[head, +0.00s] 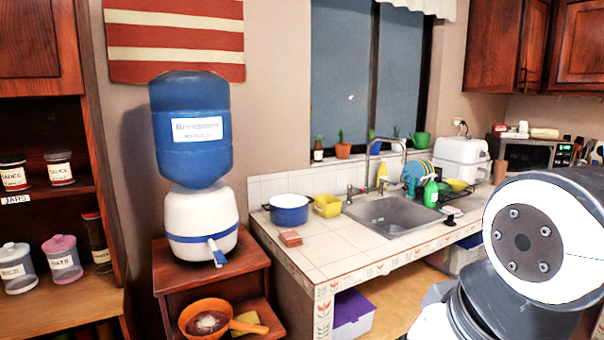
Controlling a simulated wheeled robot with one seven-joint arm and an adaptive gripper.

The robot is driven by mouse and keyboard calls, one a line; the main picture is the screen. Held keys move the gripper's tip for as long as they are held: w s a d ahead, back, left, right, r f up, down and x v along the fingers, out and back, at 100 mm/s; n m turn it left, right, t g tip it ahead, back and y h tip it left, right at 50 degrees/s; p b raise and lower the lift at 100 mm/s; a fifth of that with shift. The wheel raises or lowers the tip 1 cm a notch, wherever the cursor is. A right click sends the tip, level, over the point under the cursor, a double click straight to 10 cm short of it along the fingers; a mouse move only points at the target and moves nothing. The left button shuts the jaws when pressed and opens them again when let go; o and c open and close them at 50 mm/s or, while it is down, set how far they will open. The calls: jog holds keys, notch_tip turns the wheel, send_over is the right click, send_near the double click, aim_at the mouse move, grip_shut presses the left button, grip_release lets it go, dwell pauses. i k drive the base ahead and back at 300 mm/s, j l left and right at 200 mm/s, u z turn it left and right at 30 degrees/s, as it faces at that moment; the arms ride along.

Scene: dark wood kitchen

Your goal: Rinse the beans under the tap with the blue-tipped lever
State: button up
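A white water dispenser (201,212) with a blue bottle on top stands on a wooden stand. A blue lever tap (216,250) sticks out at its front. An orange pan (184,321) with a long handle is on a lower level of the stand, below and slightly left of the tap. It holds something dark brown with a pale patch; I cannot tell if these are beans. My gripper is out of view.
The tiled counter holds a blue pot (289,211), a yellow container (327,206), a reddish-brown block (290,238), a green bottle (431,193) and a dish rack with plates. Shelves with labelled jars (63,258) stand at left. My white arm covers the lower right.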

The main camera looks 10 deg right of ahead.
aim_at(381, 180)
jog(key=i+l, duration=0.25)
jog(key=l, duration=0.15)
jog(key=i+l, duration=0.25)
jog(key=l, duration=0.15)
jog(key=i+l, duration=0.2)
jog(key=l, duration=0.25)
jog(key=i+l, duration=0.25)
jog(key=l, duration=0.15)
jog(key=i+l+u, duration=0.1)
jog(key=i+l, duration=0.15)
jog(key=l, duration=0.15)
jog(key=i+l, duration=0.65)
jog(key=l, duration=0.15)
jog(key=i+l, duration=0.7)
jog(key=l+u, duration=0.05)
